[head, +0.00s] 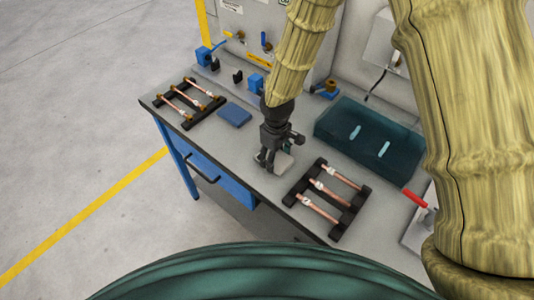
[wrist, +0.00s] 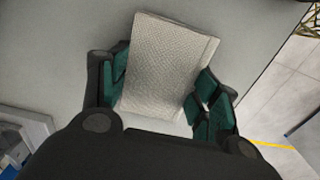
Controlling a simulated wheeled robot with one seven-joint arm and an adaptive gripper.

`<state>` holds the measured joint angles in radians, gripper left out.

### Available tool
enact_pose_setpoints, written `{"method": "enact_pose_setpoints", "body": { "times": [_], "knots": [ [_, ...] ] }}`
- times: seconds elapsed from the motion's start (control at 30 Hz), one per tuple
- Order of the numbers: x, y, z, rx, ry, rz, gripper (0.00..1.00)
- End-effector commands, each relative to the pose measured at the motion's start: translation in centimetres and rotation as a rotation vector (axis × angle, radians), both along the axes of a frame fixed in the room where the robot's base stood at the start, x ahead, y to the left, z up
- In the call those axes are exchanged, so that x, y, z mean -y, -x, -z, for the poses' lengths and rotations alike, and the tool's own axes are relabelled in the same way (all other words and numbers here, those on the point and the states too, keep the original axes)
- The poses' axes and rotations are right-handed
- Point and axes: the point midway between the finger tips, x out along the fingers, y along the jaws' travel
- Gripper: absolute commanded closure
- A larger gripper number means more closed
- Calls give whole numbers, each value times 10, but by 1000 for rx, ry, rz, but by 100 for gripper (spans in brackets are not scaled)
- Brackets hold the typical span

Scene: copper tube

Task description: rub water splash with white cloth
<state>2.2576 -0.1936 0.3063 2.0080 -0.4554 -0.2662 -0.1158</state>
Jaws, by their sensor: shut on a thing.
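My gripper (head: 269,159) is low over the middle of the workbench, near its front edge. It is shut on the white cloth (head: 284,163). In the wrist view the white cloth (wrist: 168,62) is a folded, textured pad between the two green-padded fingers (wrist: 166,95). The cloth is close to the grey bench top (head: 232,145); I cannot tell whether it touches. I cannot make out a water splash in either view.
Copper tubes lie on a black rack (head: 345,213) right of my gripper and on another rack (head: 205,113) at the left. A blue block (head: 235,115) lies behind my gripper. A teal tray (head: 335,120) and a red-handled tool (head: 415,199) are to the right.

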Motion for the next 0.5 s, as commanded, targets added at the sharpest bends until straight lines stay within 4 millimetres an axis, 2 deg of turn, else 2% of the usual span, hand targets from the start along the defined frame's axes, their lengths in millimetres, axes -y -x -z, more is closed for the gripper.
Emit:
{"method": "enact_pose_setpoints", "body": {
  "times": [0.23, 0.3, 0.4, 0.5],
  "knots": [
    [15, 4, 1, -1, 2, -5, 73],
    [15, 4, -4, -1, 1, -7, 73],
    [11, 3, -29, 1, 0, -12, 73],
    [8, 4, -36, 0, 0, -16, 73]
  ]
}}
